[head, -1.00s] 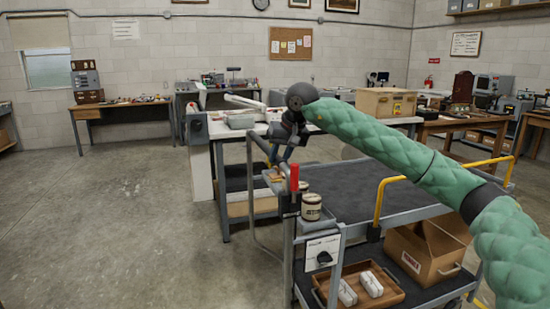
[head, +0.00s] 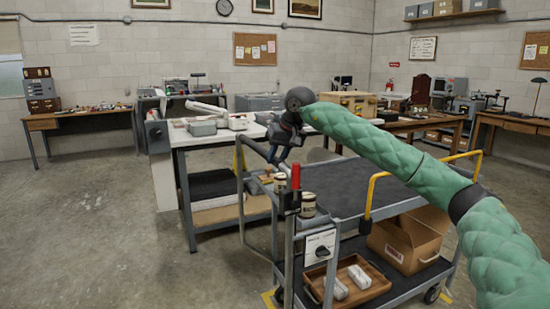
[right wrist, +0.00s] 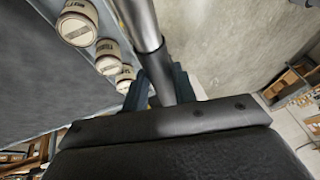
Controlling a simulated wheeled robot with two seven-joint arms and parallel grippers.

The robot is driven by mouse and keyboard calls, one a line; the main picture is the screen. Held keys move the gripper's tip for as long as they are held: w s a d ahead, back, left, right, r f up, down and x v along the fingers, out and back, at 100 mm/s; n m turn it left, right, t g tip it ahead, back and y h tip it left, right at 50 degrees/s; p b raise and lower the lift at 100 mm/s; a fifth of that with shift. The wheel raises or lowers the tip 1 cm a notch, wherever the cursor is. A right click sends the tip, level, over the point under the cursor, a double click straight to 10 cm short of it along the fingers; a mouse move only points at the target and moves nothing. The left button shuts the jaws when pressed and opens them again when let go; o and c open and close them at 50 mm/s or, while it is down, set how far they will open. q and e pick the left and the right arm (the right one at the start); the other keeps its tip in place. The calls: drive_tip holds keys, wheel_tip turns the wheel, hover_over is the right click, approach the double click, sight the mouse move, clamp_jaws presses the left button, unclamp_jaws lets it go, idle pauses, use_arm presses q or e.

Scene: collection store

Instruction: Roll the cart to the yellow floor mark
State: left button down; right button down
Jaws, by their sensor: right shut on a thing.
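The grey cart (head: 345,186) has a dark upper deck, a lower shelf and yellow side rails. My right gripper (head: 279,152) is shut around the cart's grey handle bar at its near left end. In the right wrist view, the fingers (right wrist: 160,86) close on the round bar (right wrist: 145,28). Yellow floor marking shows as a piece (head: 268,299) by the cart's near left corner and another (head: 446,297) by a right wheel. The cart hides the floor between them. My left gripper is out of view.
Jars (head: 308,204) stand at the cart's handle end. A cardboard box (head: 392,252) and a wooden tray (head: 376,291) with white items ride on the lower shelf. A white-topped table (head: 190,139) stands close behind the cart. Floor at the left (head: 90,220) is clear.

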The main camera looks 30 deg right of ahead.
drive_tip(key=c, duration=1.1)
unclamp_jaws()
drive_tip(key=shift+v, duration=3.9)
